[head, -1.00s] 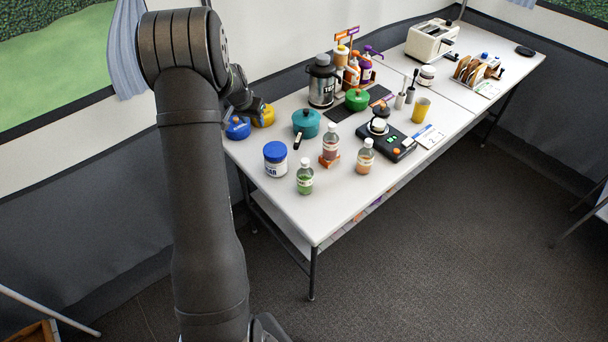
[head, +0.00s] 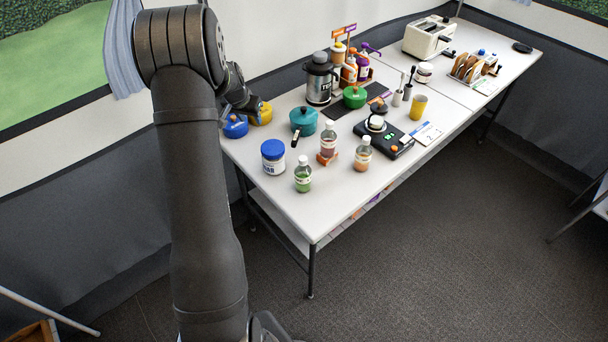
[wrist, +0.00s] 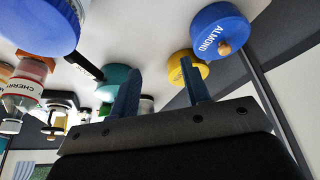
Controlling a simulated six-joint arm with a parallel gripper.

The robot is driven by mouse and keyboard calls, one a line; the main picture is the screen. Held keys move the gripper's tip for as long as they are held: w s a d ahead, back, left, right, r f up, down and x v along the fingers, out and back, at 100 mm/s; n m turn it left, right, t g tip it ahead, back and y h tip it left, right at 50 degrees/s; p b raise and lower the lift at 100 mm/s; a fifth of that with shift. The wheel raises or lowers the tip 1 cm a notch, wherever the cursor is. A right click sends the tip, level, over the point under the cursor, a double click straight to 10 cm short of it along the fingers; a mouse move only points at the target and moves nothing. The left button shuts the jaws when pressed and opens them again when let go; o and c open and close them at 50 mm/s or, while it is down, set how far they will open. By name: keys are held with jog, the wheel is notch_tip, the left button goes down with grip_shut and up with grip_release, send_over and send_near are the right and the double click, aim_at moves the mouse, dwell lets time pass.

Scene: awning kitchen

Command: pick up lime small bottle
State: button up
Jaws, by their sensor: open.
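The lime small bottle (head: 303,176), clear with green contents and a pale cap, stands upright near the front left edge of the white table. I cannot make it out in the wrist view. My gripper (wrist: 161,82) is open and empty, its two blue fingers apart. It is over the table's left end, near the teal pot (wrist: 115,82), the yellow pot (wrist: 182,66) and the blue pot marked ALMOND (wrist: 220,32).
A blue-lidded white jar (head: 273,158) stands just left of the lime bottle. A red-labelled bottle (head: 328,142) and an orange bottle (head: 362,154) stand to its right. A steel flask (head: 319,80) and a black scale (head: 384,139) are farther back. The table's front corner is clear.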

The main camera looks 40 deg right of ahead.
jog(key=o, duration=0.4)
jog(key=shift+o, duration=0.2)
notch_tip(320, 180, up, 11)
jog(key=m+h, duration=0.2)
send_over(304, 164)
jog(key=s+a, duration=0.2)
jog(key=a, duration=0.4)
jog(key=x, duration=1.2)
jog(key=shift+a+x, duration=0.2)
jog(key=shift+x, duration=1.1)
jog(key=shift+a+x, duration=0.15)
jog(key=shift+x, duration=1.15)
